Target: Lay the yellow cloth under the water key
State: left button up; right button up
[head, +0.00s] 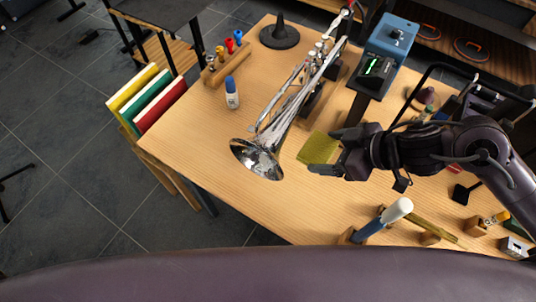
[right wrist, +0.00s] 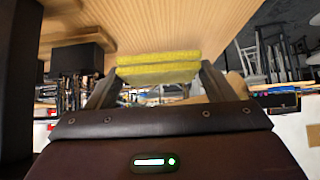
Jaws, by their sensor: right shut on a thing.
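The yellow cloth (head: 318,148) looks like a folded square pad. My right gripper (head: 340,153) is shut on its right edge, above the table. In the right wrist view the cloth (right wrist: 158,67) sits between the two fingers (right wrist: 158,82). A silver trumpet (head: 290,103) lies slanted on dark supports on the table, its bell toward the front left. The cloth is to the right of the trumpet, apart from the bell. The water key is too small to tell apart. My left gripper is not in view.
A blue-capped bottle (head: 232,93), a wooden block with coloured bottles (head: 222,62) and a black cone stand (head: 279,35) are left of the trumpet. A blue device (head: 385,55) is behind the cloth. A white-headed mallet (head: 385,219) is at the front. The front-left tabletop is clear.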

notch_tip(320, 180, down, 2)
jog(key=shift+s+b, duration=0.15)
jog(key=shift+b, duration=0.2)
jog(key=shift+a+f, duration=0.1)
jog(key=shift+f, duration=0.05)
jog(key=shift+a+f, duration=0.1)
jog(key=shift+a, duration=0.15)
jog(key=w+a+f, duration=0.1)
jog(key=a, duration=0.1)
jog(key=w+a+f, duration=0.2)
jog(key=a, duration=0.1)
jog(key=w+a+f+b, duration=0.1)
jog(key=w+a, duration=0.1)
jog(key=a, duration=0.1)
jog(key=shift+w+f, duration=0.15)
jog(key=shift+f, duration=0.25)
jog(key=shift+a+r+b+x, duration=0.1)
jog(key=shift+r+b+x, duration=0.05)
jog(key=shift+x, duration=1.05)
jog(key=shift+a+r+b+x, duration=0.1)
jog(key=shift+a+b+x, duration=0.05)
jog(key=shift+x, duration=1.1)
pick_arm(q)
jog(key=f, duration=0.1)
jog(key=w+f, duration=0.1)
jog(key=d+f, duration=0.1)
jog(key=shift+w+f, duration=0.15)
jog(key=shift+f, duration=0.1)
pick_arm(e)
jog(key=shift+r, duration=0.1)
